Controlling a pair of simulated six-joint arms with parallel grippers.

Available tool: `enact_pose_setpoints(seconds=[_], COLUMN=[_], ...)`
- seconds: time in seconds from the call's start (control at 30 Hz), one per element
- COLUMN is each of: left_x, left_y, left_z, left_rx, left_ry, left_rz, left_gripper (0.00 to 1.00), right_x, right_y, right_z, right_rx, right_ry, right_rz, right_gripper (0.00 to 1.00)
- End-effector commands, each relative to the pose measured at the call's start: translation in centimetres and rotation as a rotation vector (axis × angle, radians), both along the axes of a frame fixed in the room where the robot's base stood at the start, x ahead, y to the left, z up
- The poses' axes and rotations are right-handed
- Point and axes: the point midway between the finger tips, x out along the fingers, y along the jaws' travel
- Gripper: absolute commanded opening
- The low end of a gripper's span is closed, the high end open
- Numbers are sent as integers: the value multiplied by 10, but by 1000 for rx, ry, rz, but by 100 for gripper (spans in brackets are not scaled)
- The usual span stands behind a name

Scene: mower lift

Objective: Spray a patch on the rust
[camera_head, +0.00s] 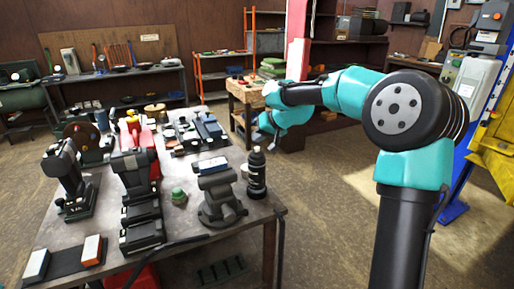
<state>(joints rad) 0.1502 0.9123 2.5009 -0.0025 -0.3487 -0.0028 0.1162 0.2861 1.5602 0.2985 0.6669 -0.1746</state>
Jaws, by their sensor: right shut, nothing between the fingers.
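A dark bottle with a narrow top, which looks like the spray can (256,174), stands upright on the workbench (215,245) near its right edge. My right arm comes in from the lower right, bends over and reaches left. My right gripper (262,129) is small and partly hidden at the arm's far end. It is shut and empty, beyond the bench and apart from the can. No rust patch can be made out. A yellow machine part (492,152), perhaps of the mower lift, shows at the right edge. My left gripper is not in view.
A grey vise (219,192) stands just left of the can. Black power tools (137,185), a green knob-like item (179,195) and several small parts crowd the bench. A blue post (456,190) stands at right. Open floor (330,215) lies right of the bench.

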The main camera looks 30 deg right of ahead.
Motion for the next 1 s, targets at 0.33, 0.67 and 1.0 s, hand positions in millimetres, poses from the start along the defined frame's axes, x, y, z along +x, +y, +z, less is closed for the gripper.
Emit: enact_pose_setpoints(seconds=[0.33,0.67,1.0], left_x=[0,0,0], left_y=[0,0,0], left_z=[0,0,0], left_rx=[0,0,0], left_ry=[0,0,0], left_rz=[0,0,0], left_gripper=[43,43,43], right_x=[0,0,0], right_y=[-1,0,0], right_z=[29,46,46], right_rx=[-1,0,-1], right_ry=[-3,-2,-1], right_rz=[-1,-1,-1], right_gripper=[0,0,0])
